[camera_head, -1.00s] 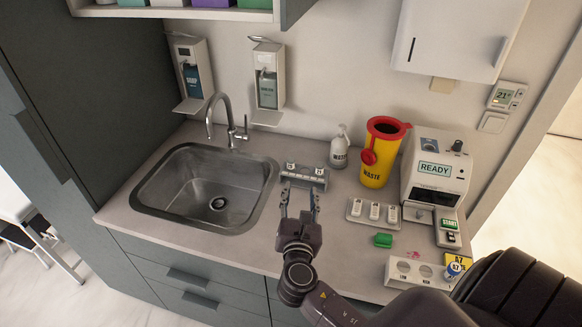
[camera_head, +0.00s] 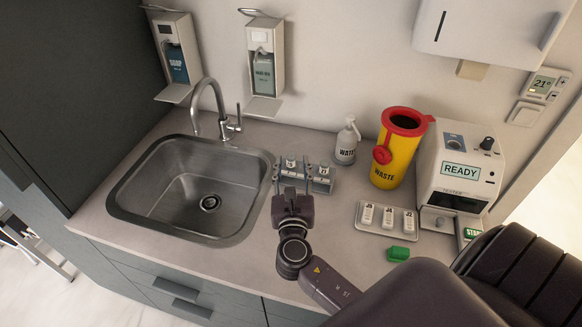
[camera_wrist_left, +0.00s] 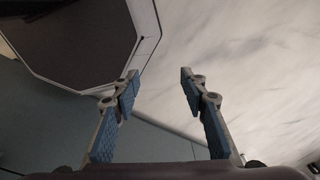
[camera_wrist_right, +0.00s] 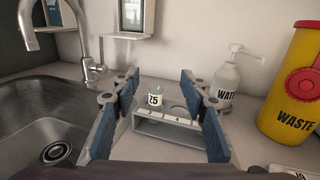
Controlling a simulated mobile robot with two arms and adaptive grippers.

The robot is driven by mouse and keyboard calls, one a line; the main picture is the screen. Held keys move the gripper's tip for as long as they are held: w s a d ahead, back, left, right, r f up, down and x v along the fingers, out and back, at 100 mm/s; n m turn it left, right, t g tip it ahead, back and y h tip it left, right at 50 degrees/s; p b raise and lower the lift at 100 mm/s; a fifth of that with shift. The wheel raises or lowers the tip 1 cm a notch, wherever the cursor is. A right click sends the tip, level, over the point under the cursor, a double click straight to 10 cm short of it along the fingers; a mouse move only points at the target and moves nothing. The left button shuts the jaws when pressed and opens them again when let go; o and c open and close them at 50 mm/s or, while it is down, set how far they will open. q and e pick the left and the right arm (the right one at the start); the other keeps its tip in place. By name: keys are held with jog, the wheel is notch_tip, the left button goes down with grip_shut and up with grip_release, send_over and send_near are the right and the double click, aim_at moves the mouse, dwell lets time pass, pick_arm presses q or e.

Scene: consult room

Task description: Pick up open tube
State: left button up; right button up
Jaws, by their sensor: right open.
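A small grey rack (camera_head: 318,187) stands on the counter between the sink and the waste bin. My right gripper (camera_head: 292,180) is open at the rack's left part. In the right wrist view, its fingers (camera_wrist_right: 158,82) stand apart on either side of the tube labelled 25 (camera_wrist_right: 155,99). An empty-looking round hole shows right of that tube. I cannot tell which tube is open. My left gripper (camera_wrist_left: 160,75) is open and empty over the floor.
The sink (camera_head: 200,190) and tap (camera_head: 215,110) are left of the rack. A white pump bottle (camera_head: 346,142), a yellow waste bin (camera_head: 395,155), a tray of labelled pieces (camera_head: 372,226), a green block (camera_head: 398,254) and a tester (camera_head: 455,172) are to the right.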

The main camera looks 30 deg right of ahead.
aim_at(291, 162)
notch_tip(291, 162, down, 5)
jog(key=b, duration=0.4)
jog(key=shift+r, duration=0.2)
jog(key=shift+f, duration=0.3)
jog(key=shift+w+d+r, duration=0.2)
jog(key=shift+w+d, duration=0.15)
jog(key=shift+w, duration=0.15)
jog(key=p+x, duration=0.1)
jog(key=x, duration=0.5)
jog(key=shift+a+f+p, duration=0.2)
jog(key=shift+p, duration=0.2)
jog(key=shift+w+d+f, duration=0.1)
jog(key=shift+w+d, duration=0.15)
jog(key=shift+w, duration=0.15)
jog(key=c, duration=0.9)
